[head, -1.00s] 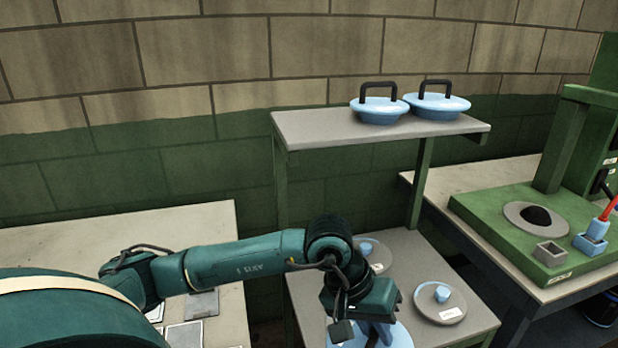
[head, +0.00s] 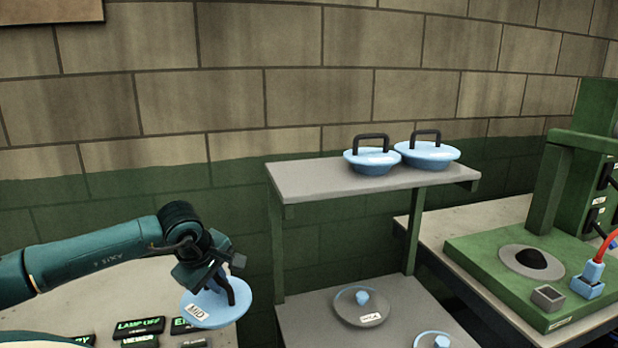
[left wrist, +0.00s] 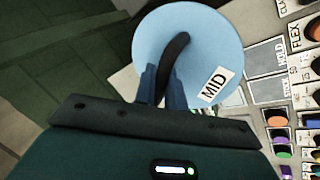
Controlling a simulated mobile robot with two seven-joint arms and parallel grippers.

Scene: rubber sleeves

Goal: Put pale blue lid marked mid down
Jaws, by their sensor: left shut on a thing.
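The pale blue lid (head: 203,309) carries a white label reading MID and has a black arched handle. My left gripper (head: 226,290) is shut on that handle and holds the lid, which looks tilted in the head view, at the right edge of the left table. In the left wrist view the lid (left wrist: 205,40) hangs beyond the fingers (left wrist: 165,85), its label facing up. The gap between lid and table is hard to judge. My right gripper is not in view.
Two other blue lids (head: 372,160) (head: 428,154) sit on the upper shelf (head: 310,182). The left table (head: 70,300) holds several labelled plates (head: 139,326). A green press (head: 500,262) stands right.

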